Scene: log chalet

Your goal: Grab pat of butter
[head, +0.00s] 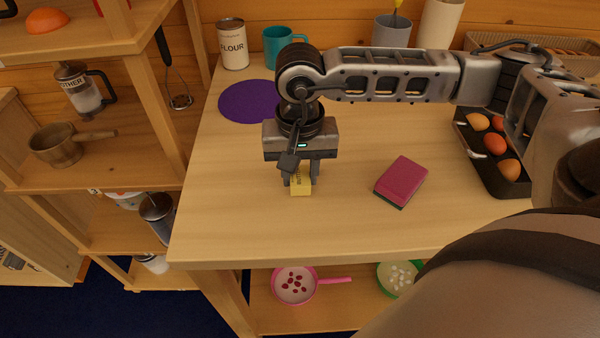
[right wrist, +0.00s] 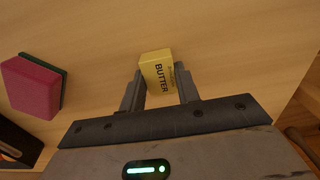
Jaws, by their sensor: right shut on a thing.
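The pat of butter (head: 300,187) is a small yellow block on the wooden counter, near the counter's left front part. It also shows in the right wrist view (right wrist: 157,68), with the word BUTTER on it. My right gripper (head: 301,181) points down over the butter and is shut on it, one finger on each side. The fingers (right wrist: 158,88) show at both sides of the block in the right wrist view. Whether the butter touches the counter cannot be told for sure. My left gripper is not in view.
A pink sponge (head: 401,181) lies right of the butter. A dark egg tray (head: 487,168) is farther right. A purple round mat (head: 247,101), a flour can (head: 232,44) and a teal mug (head: 283,47) are behind. The counter's front edge is close and clear.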

